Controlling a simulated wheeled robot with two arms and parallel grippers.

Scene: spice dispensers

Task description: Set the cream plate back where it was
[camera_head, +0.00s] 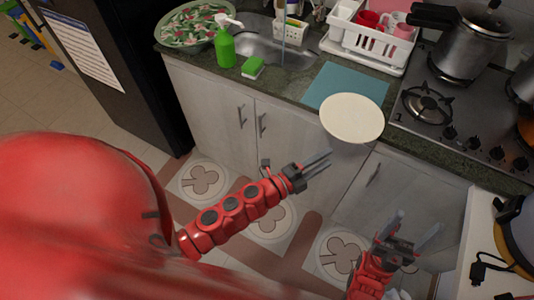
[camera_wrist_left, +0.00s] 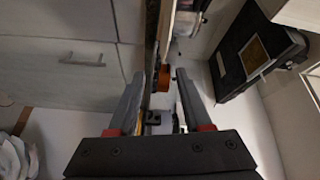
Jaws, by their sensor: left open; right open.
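The cream plate (camera_head: 352,118) is round and shows in the head view at the front edge of the counter. Its near part reaches over the edge in the picture, and I cannot tell how much of it rests on the counter. My left gripper (camera_head: 327,159) is open and empty, below and left of the plate, in front of the cabinet doors. It is apart from the plate. The left wrist view shows its two fingers (camera_wrist_left: 159,75) spread with nothing between them. My right gripper (camera_head: 420,226) is open and empty, lower right, well apart from the plate.
A teal mat (camera_head: 345,85) lies behind the plate. The stove (camera_head: 440,118) with a pot (camera_head: 470,48) is to the right. A green soap bottle (camera_head: 225,48), a sponge (camera_head: 252,67) and the sink (camera_head: 262,42) are to the left. A white dish rack (camera_head: 365,45) stands behind.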

